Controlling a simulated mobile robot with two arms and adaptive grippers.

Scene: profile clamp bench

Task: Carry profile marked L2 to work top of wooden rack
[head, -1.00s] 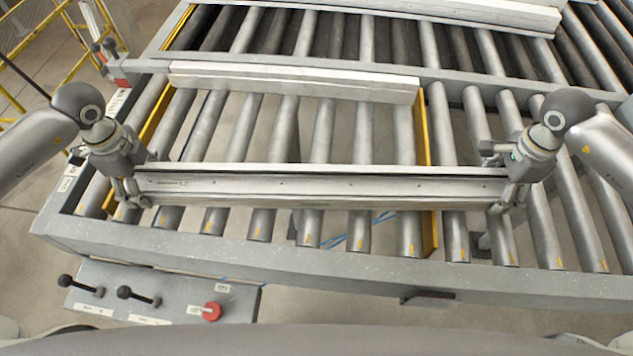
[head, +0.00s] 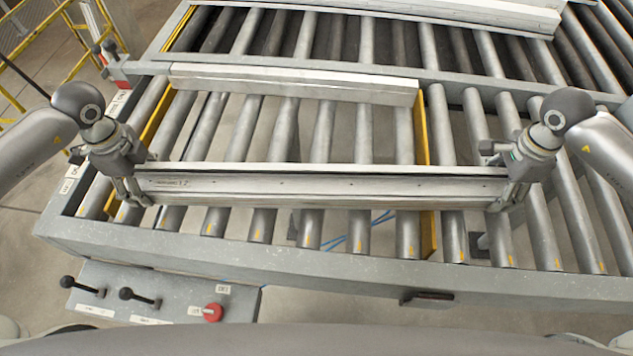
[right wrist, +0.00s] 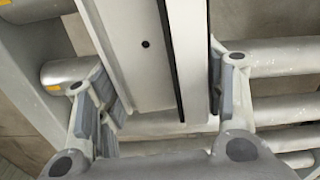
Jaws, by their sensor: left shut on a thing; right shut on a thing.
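A long silver profile (head: 320,188) lies level across the front of the head view, held at both ends above the rollers. Small dark lettering shows near its left end, too small to read surely. My left gripper (head: 136,190) is shut on its left end. My right gripper (head: 507,190) is shut on its right end. In the right wrist view the profile (right wrist: 150,60) runs between the two fingers of my right gripper (right wrist: 160,95). No wooden rack is in view.
A roller conveyor (head: 210,260) lies under the profile. Another pale profile (head: 295,82) rests on the rollers behind it, and more lie farther back (head: 480,12). Yellow strips (head: 424,140) run between rollers. A control panel with levers and a red knob (head: 212,312) is at front left.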

